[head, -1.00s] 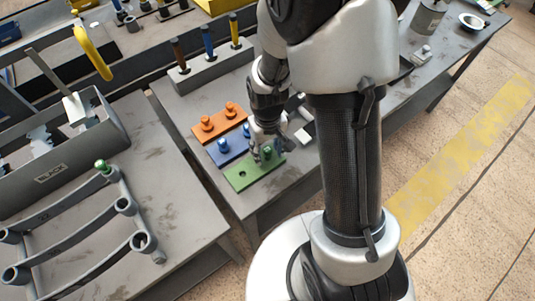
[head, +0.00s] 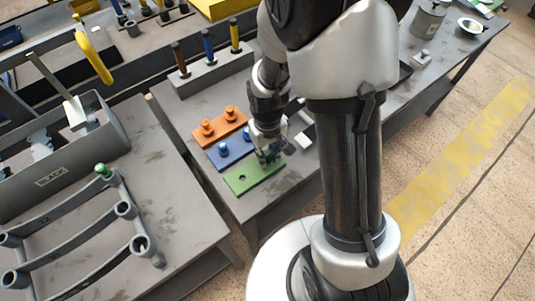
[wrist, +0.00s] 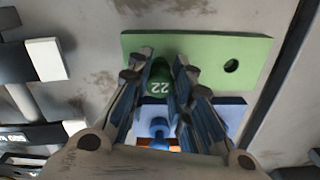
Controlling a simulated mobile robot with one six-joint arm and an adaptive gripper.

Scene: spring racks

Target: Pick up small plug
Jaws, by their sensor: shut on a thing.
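The small green plug (wrist: 159,88), marked 22, is between the fingers of my gripper (wrist: 160,95) in the wrist view. The fingers are shut on it. The green block (wrist: 200,55) lies behind the plug and has one open hole (wrist: 231,66). In the head view my gripper (head: 267,155) is over the right end of the green block (head: 250,178), and the plug is mostly hidden by the fingers. I cannot tell whether the plug still sits in the block.
A blue block (head: 225,155) with blue plugs and an orange block (head: 213,129) with orange plugs lie beside the green one. A rack of curved bars (head: 75,200) at the left carries another green plug (head: 102,169). A grey BLACK bin (head: 60,175) stands behind it.

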